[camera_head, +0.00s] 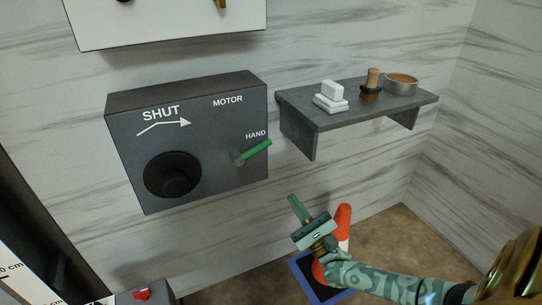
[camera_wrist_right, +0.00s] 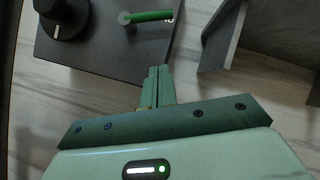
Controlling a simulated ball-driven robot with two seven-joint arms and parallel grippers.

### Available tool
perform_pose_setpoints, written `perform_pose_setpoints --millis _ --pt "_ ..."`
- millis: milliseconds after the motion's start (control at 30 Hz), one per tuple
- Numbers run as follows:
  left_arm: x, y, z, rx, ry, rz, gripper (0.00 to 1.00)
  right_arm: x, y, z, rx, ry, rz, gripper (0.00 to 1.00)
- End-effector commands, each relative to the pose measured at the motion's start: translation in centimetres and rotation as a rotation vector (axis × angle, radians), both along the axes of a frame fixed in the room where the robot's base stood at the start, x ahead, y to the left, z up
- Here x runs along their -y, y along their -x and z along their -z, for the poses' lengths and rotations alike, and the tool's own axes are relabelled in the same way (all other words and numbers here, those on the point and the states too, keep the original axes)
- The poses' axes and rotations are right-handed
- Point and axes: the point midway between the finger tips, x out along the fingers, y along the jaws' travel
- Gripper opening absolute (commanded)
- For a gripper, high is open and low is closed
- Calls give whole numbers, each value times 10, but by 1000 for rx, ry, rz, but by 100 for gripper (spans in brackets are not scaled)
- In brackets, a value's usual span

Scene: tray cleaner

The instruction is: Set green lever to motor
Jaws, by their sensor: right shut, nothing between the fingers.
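The green lever (camera_head: 254,152) is on the front of a dark grey control box (camera_head: 215,180) on the wall. It points right and slightly up, toward the word HAND; the word MOTOR is above it. The lever also shows at the top of the right wrist view (camera_wrist_right: 148,16). My right gripper (camera_head: 294,199) is below and right of the box, apart from the lever. In the right wrist view its fingers (camera_wrist_right: 158,72) are shut together and empty, pointing toward the box's lower edge. My left gripper is not in view.
A black round knob (camera_head: 173,175) is left of the lever, under the word SHUT. A grey shelf (camera_head: 330,117) at right holds white blocks (camera_head: 331,95), a brush (camera_head: 371,84) and a round tin (camera_head: 401,85).

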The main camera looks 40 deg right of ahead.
Motion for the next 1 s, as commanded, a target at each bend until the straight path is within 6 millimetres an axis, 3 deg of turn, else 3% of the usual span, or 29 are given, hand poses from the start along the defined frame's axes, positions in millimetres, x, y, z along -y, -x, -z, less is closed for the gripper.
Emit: perform_pose_setpoints --millis 133,567,733,1000 --pt "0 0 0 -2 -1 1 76 2 2 -2 19 -104 -49 0" --pt "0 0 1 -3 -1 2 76 2 -2 -4 16 -110 -54 0" --pt "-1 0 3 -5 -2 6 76 2 -22 -16 18 -110 -55 0" --pt "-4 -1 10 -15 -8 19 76 3 -72 -44 17 -109 -53 0"
